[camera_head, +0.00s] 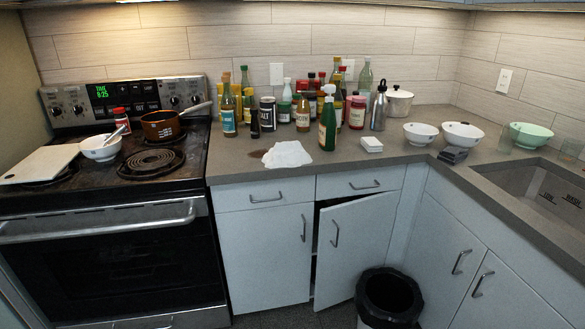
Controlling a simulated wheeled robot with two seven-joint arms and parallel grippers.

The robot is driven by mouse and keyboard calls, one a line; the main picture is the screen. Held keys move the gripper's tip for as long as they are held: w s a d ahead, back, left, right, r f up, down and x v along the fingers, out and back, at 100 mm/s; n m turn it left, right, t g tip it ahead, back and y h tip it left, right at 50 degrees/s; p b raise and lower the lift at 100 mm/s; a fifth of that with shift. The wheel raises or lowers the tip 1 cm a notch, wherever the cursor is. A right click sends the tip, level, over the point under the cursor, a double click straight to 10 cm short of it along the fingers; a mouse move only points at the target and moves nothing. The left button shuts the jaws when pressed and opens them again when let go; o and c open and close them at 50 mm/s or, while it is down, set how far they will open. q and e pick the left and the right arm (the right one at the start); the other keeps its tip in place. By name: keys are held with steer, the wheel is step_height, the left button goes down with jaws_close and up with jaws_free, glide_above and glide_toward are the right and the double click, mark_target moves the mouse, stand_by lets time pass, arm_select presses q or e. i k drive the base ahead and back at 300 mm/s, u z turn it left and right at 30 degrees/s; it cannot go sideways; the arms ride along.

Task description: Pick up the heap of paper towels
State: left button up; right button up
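A white heap of paper towels (287,154) lies on the grey countertop, toward its front edge and a little right of the stove. It looks like a flat, irregular pile. A dark brownish stain shows on the counter at its left side. Neither of my grippers is in the head view, so nothing is seen touching the heap.
Several bottles and jars (303,115) stand behind the heap. A green pump bottle (327,126) is close on its right, then a small white box (371,145). The coil stove (150,163) is to the left. A lower cabinet door (352,245) stands ajar, near a black-lined bin (390,294).

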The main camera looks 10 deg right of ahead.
mark_target(284, 155)
steer(key=u, duration=0.05)
steer(key=k, duration=0.75)
steer(key=z, duration=0.9)
steer(key=i, duration=1.5)
steer(key=u, duration=0.85)
steer(key=i, duration=0.9)
steer(key=u, duration=1.05)
